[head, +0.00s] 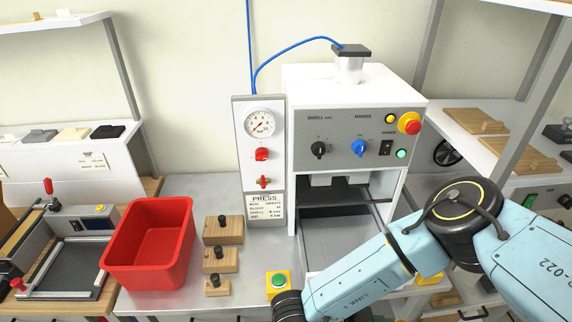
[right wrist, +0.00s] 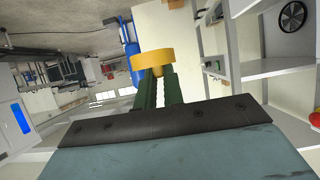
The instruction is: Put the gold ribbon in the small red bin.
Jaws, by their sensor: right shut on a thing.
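The small red bin (head: 148,246) stands on the grey bench at the left of the head view, open at the top and empty as far as I can see. In the right wrist view my right gripper (right wrist: 158,78) is shut on the gold ribbon (right wrist: 151,60), a yellow-gold band held across the fingertips. In the head view my right arm reaches in from the right and runs out of the bottom edge, so the gripper and ribbon do not show there. My left gripper is in neither view.
Several wooden blocks with black knobs (head: 223,230) stand just right of the bin. A green push button (head: 278,282) sits near the bench's front. The white press machine (head: 350,120) stands behind. A framed fixture with a red lever (head: 68,255) is left of the bin.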

